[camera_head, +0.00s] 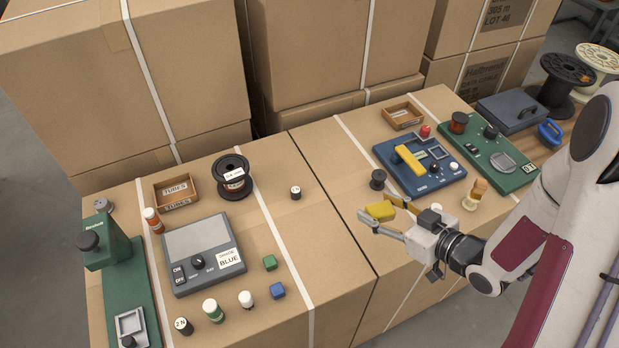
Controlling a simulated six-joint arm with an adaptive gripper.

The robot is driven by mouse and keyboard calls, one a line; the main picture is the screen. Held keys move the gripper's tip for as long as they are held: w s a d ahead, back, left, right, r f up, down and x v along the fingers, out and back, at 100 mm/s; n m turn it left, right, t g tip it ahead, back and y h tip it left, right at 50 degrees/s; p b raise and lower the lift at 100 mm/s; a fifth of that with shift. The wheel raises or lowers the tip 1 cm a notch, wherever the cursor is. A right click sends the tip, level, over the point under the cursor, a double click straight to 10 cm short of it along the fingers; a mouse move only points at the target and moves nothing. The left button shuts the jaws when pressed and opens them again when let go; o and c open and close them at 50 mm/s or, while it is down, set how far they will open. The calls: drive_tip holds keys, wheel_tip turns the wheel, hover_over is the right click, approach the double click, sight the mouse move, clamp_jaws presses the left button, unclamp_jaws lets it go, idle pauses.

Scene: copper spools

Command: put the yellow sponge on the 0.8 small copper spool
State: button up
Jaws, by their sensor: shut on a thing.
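My gripper (381,213) reaches in from the right and is shut on the yellow sponge (380,210), with one finger on its near side and the other on its far side. The sponge is above the right-hand carton top; its exact height is hard to tell. A small dark spool (378,180) stands upright just behind the sponge, apart from it. A larger black-flanged copper spool (233,180) with a white label stands on the left carton. I cannot clearly read its label, and no 0.8 marking is legible.
A blue device (418,178) with a yellow bar lies behind and right of the small spool. A wooden tray (402,117) is farther back. A small labelled cylinder (296,193) stands left. Bare carton (335,205) lies left of my gripper; a wooden-handled object (474,195) stands right.

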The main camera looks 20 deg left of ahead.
drive_tip(key=shift+a, duration=0.15)
drive_tip(key=s+a+n+g+y, duration=0.1)
drive_tip(key=s+a+n+g, duration=0.15)
drive_tip(key=a, duration=0.65)
wheel_tip(320, 180, up, 9)
hover_over(230, 167)
drive_tip(key=shift+f+m+t, duration=0.1)
drive_tip(key=shift+m+t, duration=0.25)
drive_tip(key=shift+f, duration=3.1)
